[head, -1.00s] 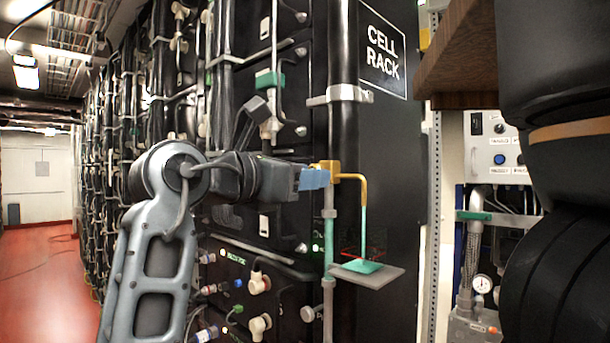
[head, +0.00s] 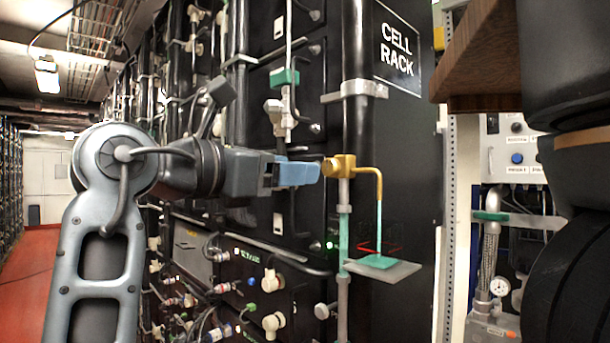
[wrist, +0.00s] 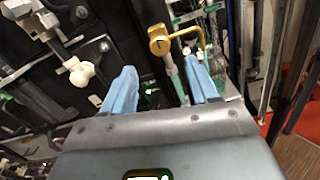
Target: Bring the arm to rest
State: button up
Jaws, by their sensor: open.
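My gripper (head: 298,174) has pale blue fingers and points right at the end of my grey arm in the head view. In the wrist view its two fingers (wrist: 160,90) stand apart with nothing gripped between them. Beyond the fingertips is a brass fitting (head: 340,168) with a bent brass tube, on an upright pipe in front of the rack. It also shows in the wrist view (wrist: 159,40). In the head view the fingertips look very close to the fitting; I cannot tell whether they touch it.
A small grey shelf (head: 400,271) with a green pad (head: 378,261) sits below the brass tube. The black cell rack (head: 405,150) fills the middle. A brown wooden board (head: 480,70) juts in at upper right. Open red floor (head: 30,285) lies at far left.

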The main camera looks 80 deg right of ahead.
jog(key=shift+w+a, duration=0.25)
jog(key=shift+a, duration=0.15)
dwell(0.3)
